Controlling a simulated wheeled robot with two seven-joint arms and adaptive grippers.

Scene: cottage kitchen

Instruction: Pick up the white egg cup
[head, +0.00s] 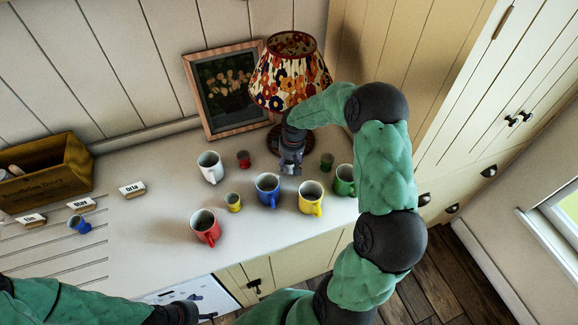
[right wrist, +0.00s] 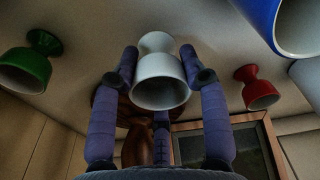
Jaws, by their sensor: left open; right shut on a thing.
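The white egg cup (right wrist: 160,84) is between the fingers of my right gripper (right wrist: 159,72) in the right wrist view, with a finger against each side. In the head view my right gripper (head: 290,166) points down at the counter in front of the lamp, shut on the egg cup and hiding most of it. I cannot tell whether the cup's foot still touches the counter. My left gripper (head: 208,316) is open and empty, low at the bottom edge of the head view, partly out of frame.
Near the right gripper are a green egg cup (head: 327,162), a red egg cup (head: 243,159), a blue mug (head: 267,188) and a lamp (head: 291,85). White (head: 210,168), yellow (head: 311,198), green (head: 345,181) and red (head: 205,228) mugs and a yellow egg cup (head: 233,203) stand around.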

